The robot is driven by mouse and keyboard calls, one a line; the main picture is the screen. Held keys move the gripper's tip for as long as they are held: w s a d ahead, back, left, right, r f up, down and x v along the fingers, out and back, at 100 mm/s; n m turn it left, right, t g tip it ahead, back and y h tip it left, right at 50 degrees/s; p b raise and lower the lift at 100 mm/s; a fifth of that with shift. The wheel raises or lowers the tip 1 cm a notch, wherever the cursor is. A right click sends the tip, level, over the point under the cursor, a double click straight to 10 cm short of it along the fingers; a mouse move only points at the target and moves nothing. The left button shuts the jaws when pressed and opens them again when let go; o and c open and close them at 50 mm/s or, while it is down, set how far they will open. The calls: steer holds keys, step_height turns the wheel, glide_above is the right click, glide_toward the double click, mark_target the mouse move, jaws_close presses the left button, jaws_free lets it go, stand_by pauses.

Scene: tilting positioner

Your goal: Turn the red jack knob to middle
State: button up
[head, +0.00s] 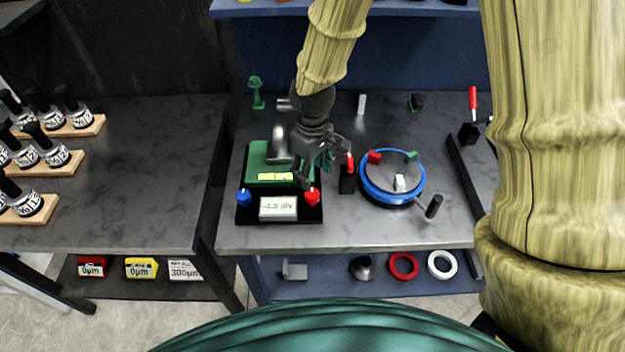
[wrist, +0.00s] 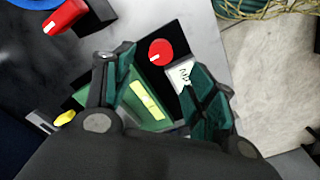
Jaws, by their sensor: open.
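The red jack knob (head: 312,197) sits at the front right of the black-and-green tilting positioner (head: 256,161). In the wrist view the round red knob (wrist: 161,50) has a white mark near its lower-left edge. A blue knob (head: 243,198) is at the positioner's front left. Between the knobs is a display (head: 278,207) that seems to read -2.5 div; the wrist view shows only part of it (wrist: 181,76). My gripper (head: 317,172) is open above the positioner's right side. Its fingers (wrist: 163,63) are apart, with the red knob just beyond the gap, apparently not touched.
A red-tipped lever in a black block (head: 347,181) stands close to the right of the positioner. Beyond it is a blue-rimmed turntable (head: 366,192). A red-handled tool (head: 473,100) is farther right. The bench front (head: 350,236) is clear.

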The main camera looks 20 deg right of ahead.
steer(key=shift+r, duration=1.8)
